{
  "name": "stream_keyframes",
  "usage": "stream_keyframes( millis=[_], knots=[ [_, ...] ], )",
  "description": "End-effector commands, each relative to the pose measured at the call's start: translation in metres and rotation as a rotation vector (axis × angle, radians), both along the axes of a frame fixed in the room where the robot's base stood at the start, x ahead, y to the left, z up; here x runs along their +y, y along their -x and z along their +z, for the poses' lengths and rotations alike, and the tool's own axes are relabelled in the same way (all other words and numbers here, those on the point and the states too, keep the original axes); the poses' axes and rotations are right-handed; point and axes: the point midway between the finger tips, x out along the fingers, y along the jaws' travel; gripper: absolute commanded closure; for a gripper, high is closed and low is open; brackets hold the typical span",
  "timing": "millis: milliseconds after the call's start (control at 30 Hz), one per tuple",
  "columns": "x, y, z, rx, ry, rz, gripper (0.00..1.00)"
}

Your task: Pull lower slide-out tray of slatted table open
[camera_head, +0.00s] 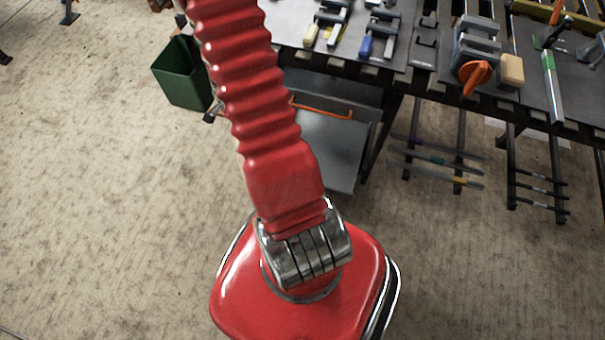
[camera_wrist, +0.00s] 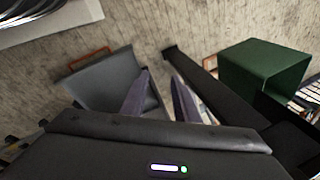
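Under the slatted table (camera_head: 420,50), a grey tray unit shows with an orange bar handle (camera_head: 325,110) and a shiny grey panel (camera_head: 335,150) below it. My red arm covers its left part. The wrist view shows a grey tray (camera_wrist: 98,82) with an orange handle (camera_wrist: 85,60) on its outer edge; I cannot tell whether it is the lower one. My gripper (camera_wrist: 160,77) is open, with two purple-grey fingers apart and nothing seen between them. The left finger overlaps the tray's right side in the picture. The handle is left of both fingers. My gripper is hidden in the head view.
A dark bar (camera_wrist: 215,85) runs right of the fingers, close to the right one. A green bin (camera_wrist: 260,65) is beyond it and shows left of my arm in the head view (camera_head: 182,75). Tools lie on the tabletop. The floor in front is clear.

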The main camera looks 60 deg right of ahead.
Motion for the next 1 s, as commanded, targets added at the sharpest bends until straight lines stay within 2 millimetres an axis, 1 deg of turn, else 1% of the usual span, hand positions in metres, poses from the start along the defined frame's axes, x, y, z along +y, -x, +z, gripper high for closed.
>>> stream_keyframes(
  millis=[33, 200, 367, 500, 600, 767, 900, 1000],
  knots=[
    [-0.007, 0.009, -0.018, 0.006, -0.012, -0.049, 0.72],
    [-0.025, 0.034, -0.066, 0.003, -0.04, -0.205, 0.72],
    [-0.038, 0.062, -0.112, 0.003, -0.064, -0.36, 0.72],
    [-0.044, 0.09, -0.152, 0.001, -0.082, -0.494, 0.72],
    [-0.046, 0.111, -0.18, 0.0, -0.093, -0.589, 0.72],
    [-0.044, 0.147, -0.225, -0.003, -0.109, -0.741, 0.72],
    [-0.036, 0.18, -0.262, -0.004, -0.122, -0.872, 0.72],
    [-0.029, 0.201, -0.284, -0.007, -0.127, -0.955, 0.72]
  ],
)
